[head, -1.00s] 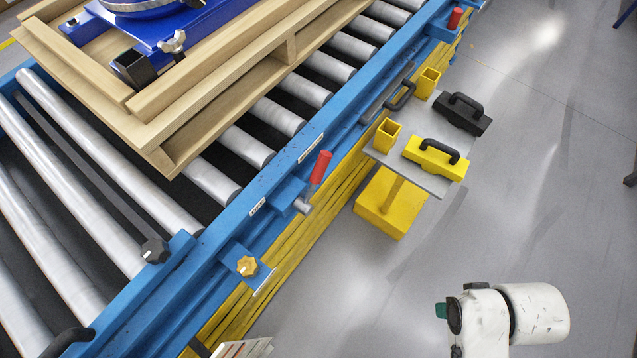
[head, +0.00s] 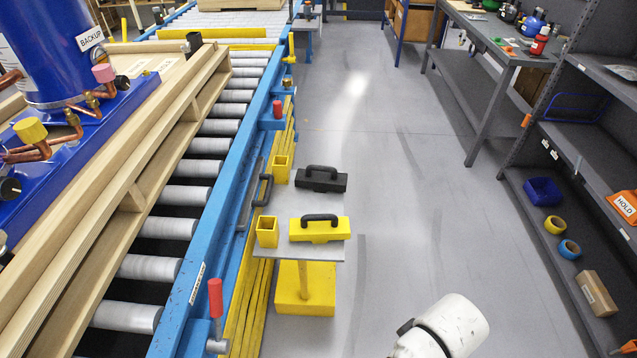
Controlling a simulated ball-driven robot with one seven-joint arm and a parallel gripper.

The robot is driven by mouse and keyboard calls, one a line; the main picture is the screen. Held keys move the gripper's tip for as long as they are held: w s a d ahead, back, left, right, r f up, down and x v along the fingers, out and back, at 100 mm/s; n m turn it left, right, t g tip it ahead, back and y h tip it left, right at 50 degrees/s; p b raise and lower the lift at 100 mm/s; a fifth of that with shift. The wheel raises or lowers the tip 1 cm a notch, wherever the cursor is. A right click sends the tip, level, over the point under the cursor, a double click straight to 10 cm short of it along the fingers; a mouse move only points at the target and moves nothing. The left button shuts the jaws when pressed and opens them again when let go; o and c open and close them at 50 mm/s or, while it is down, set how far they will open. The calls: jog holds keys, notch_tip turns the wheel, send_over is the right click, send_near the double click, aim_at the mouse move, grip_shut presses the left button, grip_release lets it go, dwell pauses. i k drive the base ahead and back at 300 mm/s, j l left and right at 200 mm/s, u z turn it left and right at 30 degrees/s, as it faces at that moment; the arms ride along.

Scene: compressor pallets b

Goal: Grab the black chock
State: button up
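The black chock (head: 322,181) is a dark block with an arched black handle on top. In the head view it lies at the far edge of a small grey stand (head: 333,248) beside the conveyor. A yellow chock (head: 320,231) with a black handle sits nearer on the same stand. A white, scuffed part of my arm shows at the bottom of the head view, nearer than the stand and apart from both chocks. My gripper's fingers are not in view.
Yellow square sockets (head: 267,231) stand on the stand's left side. The blue conveyor rail (head: 212,225) with a red-handled lever (head: 215,298) borders the left. A workbench (head: 487,50) and grey shelves (head: 590,145) stand right. The floor (head: 420,200) between is clear.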

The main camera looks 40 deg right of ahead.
aim_at(321, 179)
jog(key=i+z, duration=0.1)
jog(key=z, duration=0.45)
jog(key=i+j+z, duration=0.15)
jog(key=i+z, duration=0.15)
jog(key=i, duration=0.2)
jog(key=i+j+z, duration=0.3)
jog(key=i, duration=0.15)
jog(key=i+j, duration=0.4)
jog(key=i, duration=0.2)
